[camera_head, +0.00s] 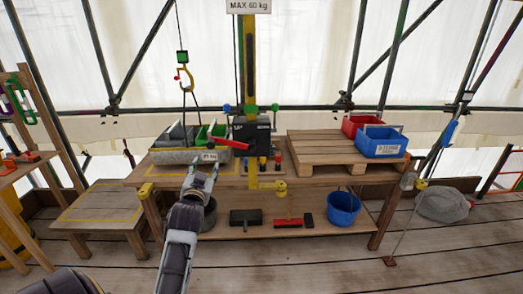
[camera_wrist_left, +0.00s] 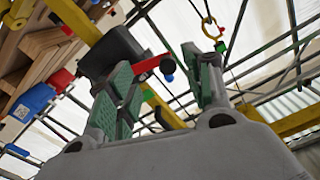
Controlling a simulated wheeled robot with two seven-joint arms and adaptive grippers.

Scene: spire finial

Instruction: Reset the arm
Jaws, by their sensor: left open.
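My left arm reaches up from the bottom of the head view, and its gripper (camera_head: 201,176) is in front of the workbench's left part, just below the grey tray (camera_head: 188,156). In the left wrist view its two green-padded fingers (camera_wrist_left: 165,95) stand apart with nothing between them. A gap to the tray cannot be judged. My right gripper is in neither view; only a dark rounded part of mine shows at the bottom left of the head view.
The workbench (camera_head: 270,178) carries a yellow hoist post (camera_head: 250,75), a pallet (camera_head: 335,150), a red bin (camera_head: 360,124) and a blue bin (camera_head: 381,145). A hook (camera_head: 184,75) hangs above the tray. A blue bucket (camera_head: 343,208) is on the lower shelf. Plank floor at right is mostly clear.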

